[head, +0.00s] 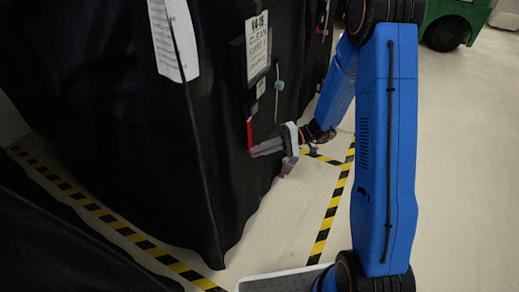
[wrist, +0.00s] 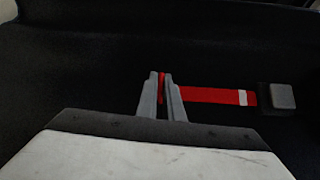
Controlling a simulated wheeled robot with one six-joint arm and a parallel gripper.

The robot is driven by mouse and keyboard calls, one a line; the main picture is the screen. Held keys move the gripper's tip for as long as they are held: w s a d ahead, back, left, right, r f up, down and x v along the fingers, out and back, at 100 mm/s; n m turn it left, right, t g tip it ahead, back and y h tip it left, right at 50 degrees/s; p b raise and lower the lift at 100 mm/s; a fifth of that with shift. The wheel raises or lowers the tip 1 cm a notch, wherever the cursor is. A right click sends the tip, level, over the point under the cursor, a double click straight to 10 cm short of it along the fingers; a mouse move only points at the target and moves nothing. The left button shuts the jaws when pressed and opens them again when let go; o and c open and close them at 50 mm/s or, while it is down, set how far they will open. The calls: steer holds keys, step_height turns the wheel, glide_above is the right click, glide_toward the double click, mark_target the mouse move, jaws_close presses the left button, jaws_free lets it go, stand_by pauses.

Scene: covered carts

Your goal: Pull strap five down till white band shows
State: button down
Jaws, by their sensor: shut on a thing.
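My gripper (head: 256,149) is at the side of a black covered cart (head: 200,150). In the wrist view my gripper (wrist: 161,78) is shut on the end of the red strap (wrist: 205,95). The strap runs straight and taut to a grey buckle (wrist: 282,96) at the right. A white band (wrist: 243,98) shows on the strap just outside the buckle. In the head view the red strap (head: 249,133) hangs down from under the label board to my fingers. The white band is too small to make out there.
A label board (head: 257,44) and a paper sheet (head: 173,38) hang on the cover. A small greenish tag (head: 279,85) hangs beside the board. Yellow-black floor tape (head: 333,205) runs along the floor. A green vehicle (head: 450,15) stands far back right. Open floor lies right.

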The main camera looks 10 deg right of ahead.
steer(key=c, duration=1.9)
jaws_free()
steer(key=shift+d, duration=0.1)
steer(key=v, duration=1.7)
steer(key=shift+d, duration=0.15)
